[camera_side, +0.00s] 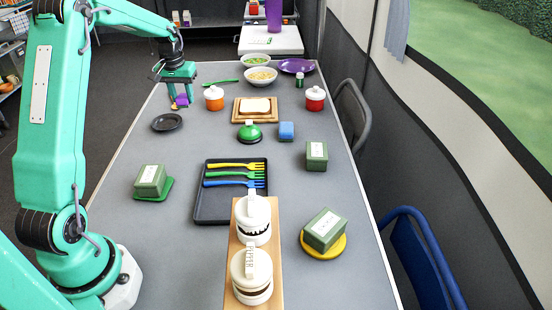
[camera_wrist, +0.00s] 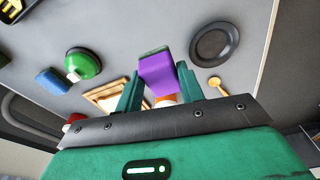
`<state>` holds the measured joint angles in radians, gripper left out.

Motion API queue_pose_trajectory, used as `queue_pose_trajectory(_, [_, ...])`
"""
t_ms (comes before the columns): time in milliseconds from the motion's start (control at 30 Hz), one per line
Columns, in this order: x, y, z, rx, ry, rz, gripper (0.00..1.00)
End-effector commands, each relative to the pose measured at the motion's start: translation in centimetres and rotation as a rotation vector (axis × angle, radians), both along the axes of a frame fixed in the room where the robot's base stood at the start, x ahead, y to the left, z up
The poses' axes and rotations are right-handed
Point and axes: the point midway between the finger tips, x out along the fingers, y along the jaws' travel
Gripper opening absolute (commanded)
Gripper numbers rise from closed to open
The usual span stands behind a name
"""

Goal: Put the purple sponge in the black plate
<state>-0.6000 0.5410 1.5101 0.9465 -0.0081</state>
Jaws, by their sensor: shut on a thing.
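The purple sponge (camera_side: 182,100) is between the fingers of my gripper (camera_side: 180,92), which is shut on it. It hangs above the left edge of the table in the side view. In the wrist view the sponge (camera_wrist: 156,72) sticks out between the two green fingers of my gripper (camera_wrist: 158,84). The black plate (camera_side: 167,123) is round and looks empty. It lies on the table a little nearer the side camera than the sponge. In the wrist view the black plate (camera_wrist: 215,43) is right of the sponge and apart from it.
An orange pot with a white lid (camera_side: 214,98) stands right of my gripper. A wooden board with bread (camera_side: 254,110), a green domed object (camera_side: 250,133) and a blue block (camera_side: 286,131) lie further right. A small wooden spoon (camera_wrist: 216,85) lies near the plate. The table around the plate is mostly clear.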

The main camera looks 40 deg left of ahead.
Motion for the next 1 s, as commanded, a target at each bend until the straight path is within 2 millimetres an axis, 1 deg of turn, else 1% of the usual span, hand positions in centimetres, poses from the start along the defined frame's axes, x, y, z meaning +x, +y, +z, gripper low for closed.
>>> queue_pose_trajectory(300, [0.5, 0.5, 0.2, 0.073, -0.111, 0.017, 0.13])
queue_pose_trajectory(533, [0.6, 0.6, 0.3, 0.082, -0.124, 0.019, 0.13])
queue_pose_trajectory(667, [0.4, 1.1, -0.1, 0.083, -0.123, 0.020, 0.13])
queue_pose_trajectory(767, [0.2, 1.9, -0.6, 0.086, -0.120, 0.022, 0.13])
queue_pose_trajectory(867, [-0.2, 3.2, -1.5, 0.090, -0.115, 0.025, 0.13])
queue_pose_trajectory(1000, [-0.7, 5.4, -2.8, 0.100, -0.111, 0.027, 0.13])
